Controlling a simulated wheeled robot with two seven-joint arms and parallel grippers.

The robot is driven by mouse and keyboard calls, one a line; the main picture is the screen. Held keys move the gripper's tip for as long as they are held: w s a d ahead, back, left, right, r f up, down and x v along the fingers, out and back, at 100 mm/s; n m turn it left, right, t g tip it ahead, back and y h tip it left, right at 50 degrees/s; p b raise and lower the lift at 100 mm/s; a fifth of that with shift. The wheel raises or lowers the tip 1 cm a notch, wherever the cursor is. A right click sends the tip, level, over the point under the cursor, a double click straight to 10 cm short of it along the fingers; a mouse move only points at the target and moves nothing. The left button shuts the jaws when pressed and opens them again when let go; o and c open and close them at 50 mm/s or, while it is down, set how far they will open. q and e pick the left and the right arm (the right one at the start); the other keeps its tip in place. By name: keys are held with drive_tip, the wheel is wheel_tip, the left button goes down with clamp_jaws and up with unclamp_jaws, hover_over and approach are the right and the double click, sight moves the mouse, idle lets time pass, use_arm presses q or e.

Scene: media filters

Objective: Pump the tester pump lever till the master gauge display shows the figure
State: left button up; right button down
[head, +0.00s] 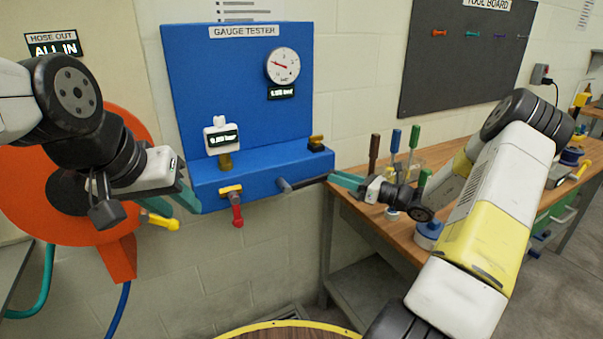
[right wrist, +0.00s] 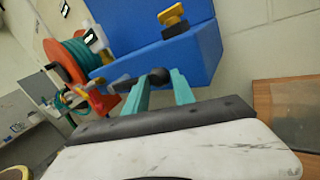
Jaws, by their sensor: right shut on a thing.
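The blue gauge tester (head: 245,120) stands against the wall. Its pump lever (head: 308,181) is a dark rod sticking out to the right from a grey pivot on the front. My right gripper (head: 345,180) is shut on the lever's outer end; in the right wrist view the lever's black knob (right wrist: 158,76) sits between the teal fingers. A white digital gauge (head: 221,137) stands upright on a brass fitting at the left; its figures are too small to read surely. A round dial gauge (head: 282,66) has a small display (head: 281,92) below it. My left gripper (head: 177,206) looks open and empty, left of the tester's front.
A red-handled valve (head: 237,208) hangs from the tester's front. An orange hose reel (head: 120,250) with a yellow nozzle (head: 162,221) is close to my left gripper. A wooden bench (head: 375,220) with upright tools stands at the right, behind my right arm.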

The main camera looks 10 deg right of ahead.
drive_tip(key=shift+a+r+n, duration=0.4)
drive_tip(key=shift+a+r, duration=0.4)
drive_tip(key=shift+a, duration=0.05)
drive_tip(key=shift+r+g, duration=0.1)
drive_tip(key=shift+g, duration=0.2)
drive_tip(key=shift+n, duration=0.7)
drive_tip(key=r, duration=0.1)
drive_tip(key=a+r, duration=0.1)
drive_tip(key=r, duration=0.1)
drive_tip(key=a+r, duration=0.1)
drive_tip(key=r, duration=0.1)
drive_tip(key=shift+s+r, duration=0.15)
drive_tip(key=shift+s, duration=0.1)
drive_tip(key=c, duration=1.4)
unclamp_jaws()
drive_tip(key=o, duration=0.7)
drive_tip(key=shift+w+a, duration=0.2)
drive_tip(key=shift+o, duration=0.2)
drive_tip(key=v, duration=0.6)
drive_tip(key=shift+d+h, duration=0.3)
drive_tip(key=shift+d, duration=0.15)
